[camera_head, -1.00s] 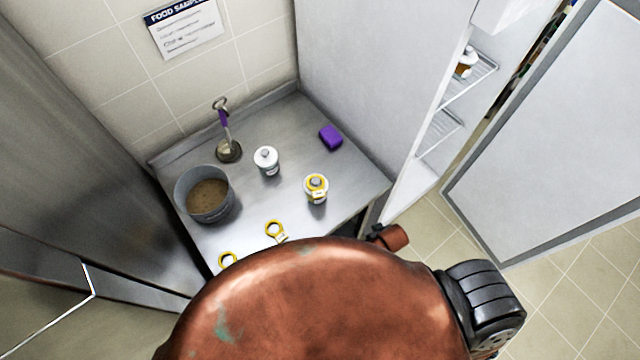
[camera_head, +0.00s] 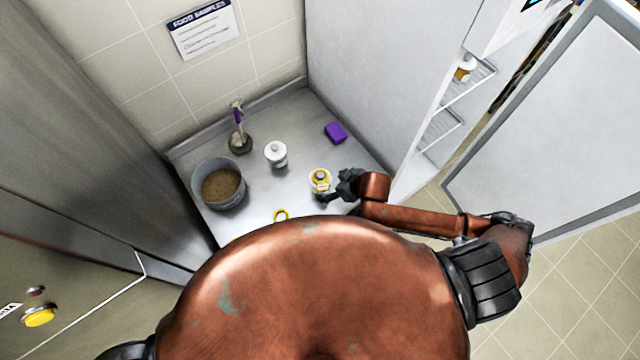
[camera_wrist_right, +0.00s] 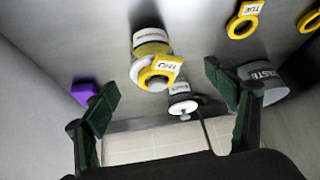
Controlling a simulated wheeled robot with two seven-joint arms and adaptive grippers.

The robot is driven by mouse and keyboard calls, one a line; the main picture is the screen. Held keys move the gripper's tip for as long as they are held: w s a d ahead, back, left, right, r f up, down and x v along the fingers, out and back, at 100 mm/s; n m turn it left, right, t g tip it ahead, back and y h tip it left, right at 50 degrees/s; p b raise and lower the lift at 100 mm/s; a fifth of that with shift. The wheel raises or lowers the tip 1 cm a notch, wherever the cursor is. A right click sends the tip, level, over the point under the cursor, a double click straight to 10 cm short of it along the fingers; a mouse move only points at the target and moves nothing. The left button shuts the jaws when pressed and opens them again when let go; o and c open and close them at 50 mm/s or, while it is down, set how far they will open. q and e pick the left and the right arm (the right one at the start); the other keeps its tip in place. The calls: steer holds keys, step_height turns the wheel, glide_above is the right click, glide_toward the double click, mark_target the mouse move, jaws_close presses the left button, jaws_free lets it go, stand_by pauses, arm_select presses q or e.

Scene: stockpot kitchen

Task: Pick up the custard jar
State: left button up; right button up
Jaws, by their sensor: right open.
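A yellow-and-white jar (camera_head: 320,181) with a yellow ring tag stands upright on the steel counter; I take it for the custard jar, though its label is too blurred to read. In the right wrist view the jar (camera_wrist_right: 151,42) is at upper centre, its tag reading THU. My right gripper (camera_head: 338,188) is open and empty, just right of the jar. In the right wrist view the open fingers (camera_wrist_right: 166,92) spread on either side below the jar; I cannot tell whether either touches it. My left gripper is out of view.
A yellow tag (camera_head: 281,214) lies in front. An open fridge at right holds another jar (camera_head: 465,69).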

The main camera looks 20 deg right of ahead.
mark_target(328, 184)
steer(key=x, duration=0.2)
steer(key=d+x, duration=0.1)
steer(key=x, duration=0.1)
steer(key=p+x, duration=0.1)
steer(key=x, duration=0.2)
steer(key=shift+w+d+f, duration=0.1)
steer(key=shift+d+f, duration=0.15)
steer(key=shift+f, duration=0.1)
steer(key=shift+w+a+f+p, duration=0.2)
steer(key=shift+w+f+p, duration=0.15)
steer(key=x, duration=0.3)
steer(key=shift+w+p, duration=0.2)
steer(key=shift+p, duration=0.2)
steer(key=shift+w+a+f, duration=0.15)
steer(key=shift+a+f, duration=0.05)
steer(key=shift+f, duration=0.25)
steer(key=shift+c, duration=0.4)
steer(key=c, duration=1.4)
steer(key=shift+c, duration=0.8)
